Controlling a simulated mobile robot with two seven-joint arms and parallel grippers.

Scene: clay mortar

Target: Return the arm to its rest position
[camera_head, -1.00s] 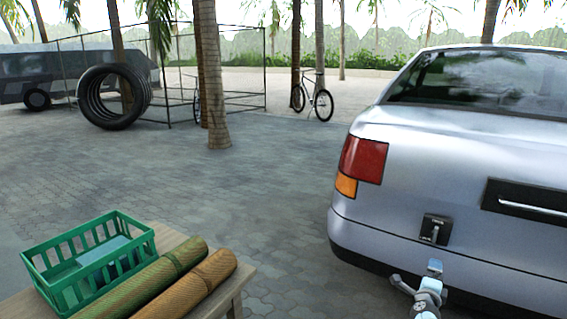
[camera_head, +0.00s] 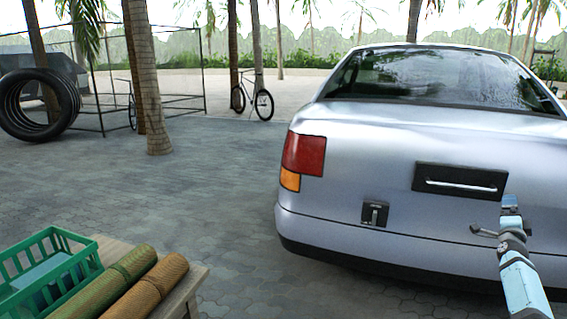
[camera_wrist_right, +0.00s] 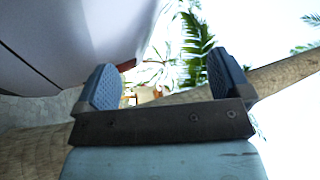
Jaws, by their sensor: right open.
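My right arm comes in from the lower right in the head view. My right gripper (camera_head: 510,203) is in front of the silver car's rear, just below the black handle panel. In the right wrist view my right gripper (camera_wrist_right: 165,82) has its two blue pads wide apart, with nothing between them. I cannot tell from the head view how far it stands from the car. My left gripper is not in view.
The silver car (camera_head: 420,140) fills the right side, with a black handle panel (camera_head: 461,183) and a small latch (camera_head: 375,213). A wooden table (camera_head: 190,287) at lower left bears a green crate (camera_head: 78,250) and two rolls (camera_head: 145,285). The paving (camera_head: 200,200) between them is clear.

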